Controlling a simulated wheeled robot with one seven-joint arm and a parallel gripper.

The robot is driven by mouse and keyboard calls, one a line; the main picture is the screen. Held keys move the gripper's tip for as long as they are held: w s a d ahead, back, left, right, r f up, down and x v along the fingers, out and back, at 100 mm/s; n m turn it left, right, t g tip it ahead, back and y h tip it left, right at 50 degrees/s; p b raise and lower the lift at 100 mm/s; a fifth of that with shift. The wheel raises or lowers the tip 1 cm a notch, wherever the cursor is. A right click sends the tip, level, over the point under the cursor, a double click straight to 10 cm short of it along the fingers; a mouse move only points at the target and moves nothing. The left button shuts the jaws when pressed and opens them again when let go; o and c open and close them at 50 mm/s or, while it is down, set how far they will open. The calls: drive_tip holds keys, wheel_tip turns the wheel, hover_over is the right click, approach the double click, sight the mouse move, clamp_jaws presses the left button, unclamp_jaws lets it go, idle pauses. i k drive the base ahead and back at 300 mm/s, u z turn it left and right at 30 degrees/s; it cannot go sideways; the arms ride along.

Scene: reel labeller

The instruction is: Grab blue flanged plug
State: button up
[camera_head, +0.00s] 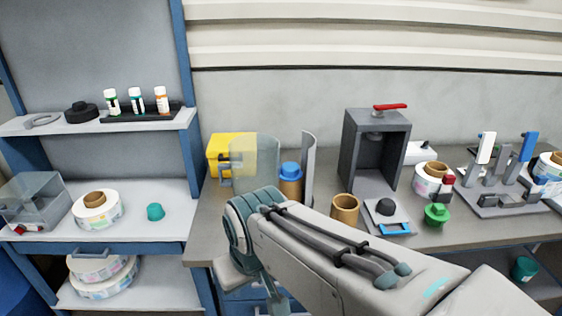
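A blue plug (290,170) sits on top of an upright brown cardboard core (290,187) on the workbench, between two upright clear curved panels (308,170). Whether its flange rests on the core's rim is too small to tell. My arm reaches in from the lower right, and its wrist is in front of and below the core at the bench's front edge. My gripper (262,290) is only partly seen below the wrist, near the bottom of the picture. Its fingertips are not clear, and nothing is visibly held.
A yellow box (230,152) stands behind the left panel. Right of the core are an empty brown core (345,209), a grey press (375,150) with a red lever, a green flanged plug (437,214) and a tool rack (503,190). A teal plug (155,212) lies on the left shelf.

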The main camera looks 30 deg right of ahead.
sight(290, 171)
drive_tip(key=z, duration=0.8)
drive_tip(key=i, duration=0.8)
drive_tip(key=z, duration=0.95)
